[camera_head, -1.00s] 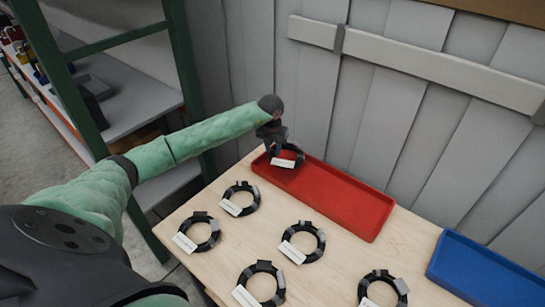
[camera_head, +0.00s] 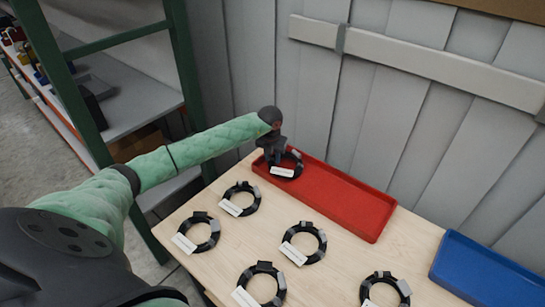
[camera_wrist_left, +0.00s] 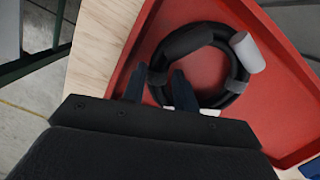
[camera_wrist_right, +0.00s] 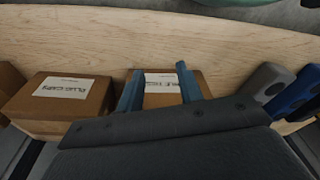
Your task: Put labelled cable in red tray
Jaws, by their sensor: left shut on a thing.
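My left gripper (camera_head: 272,160) is at the left end of the red tray (camera_head: 345,205), shut on a coiled black cable (camera_head: 296,160) with a white label. In the left wrist view, my left gripper (camera_wrist_left: 158,80) has its fingers on the near part of the coil (camera_wrist_left: 238,72), which is inside the tray's walls. Whether the coil touches the tray floor is hard to tell. Several more coiled black cables with white labels lie on the wooden table, such as one near the tray (camera_head: 241,199). My right gripper (camera_wrist_right: 160,84) is open, seen only in its wrist view.
A blue tray (camera_head: 490,272) stands at the table's right. A grey panelled wall (camera_head: 400,120) rises behind the table, and a green-framed shelf (camera_head: 182,75) stands at left. Cardboard boxes (camera_wrist_right: 62,98) and dark blue and grey items (camera_wrist_right: 290,92) show near my right gripper.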

